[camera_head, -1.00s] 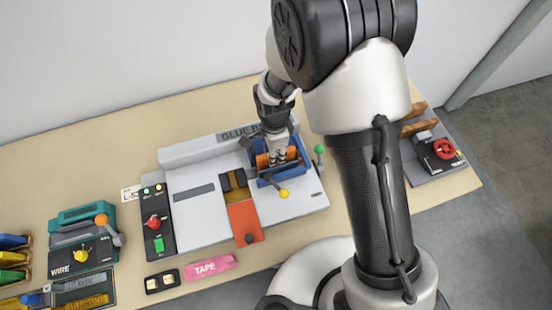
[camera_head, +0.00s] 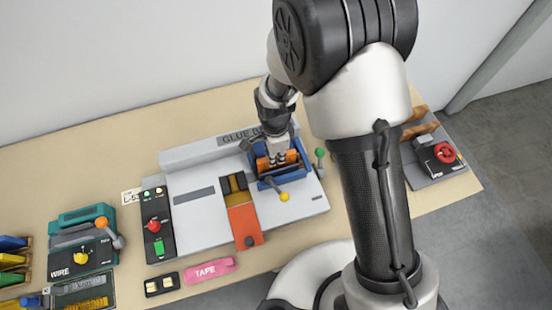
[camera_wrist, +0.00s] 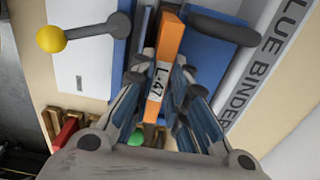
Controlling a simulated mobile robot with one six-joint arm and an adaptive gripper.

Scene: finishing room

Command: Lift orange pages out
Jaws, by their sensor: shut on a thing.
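The orange pages (camera_head: 262,164) stand upright in the blue clamp (camera_head: 307,171) of the glue binder. In the wrist view the orange block (camera_wrist: 173,32) bears a white label reading L-47. My gripper (camera_head: 279,160) points down into the clamp, and in the wrist view its fingers (camera_wrist: 158,88) lie on either side of the block, shut on it.
A control panel (camera_head: 157,228), pink tape (camera_head: 210,270) and teal wire machine (camera_head: 82,246) stand left. The back wall is behind.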

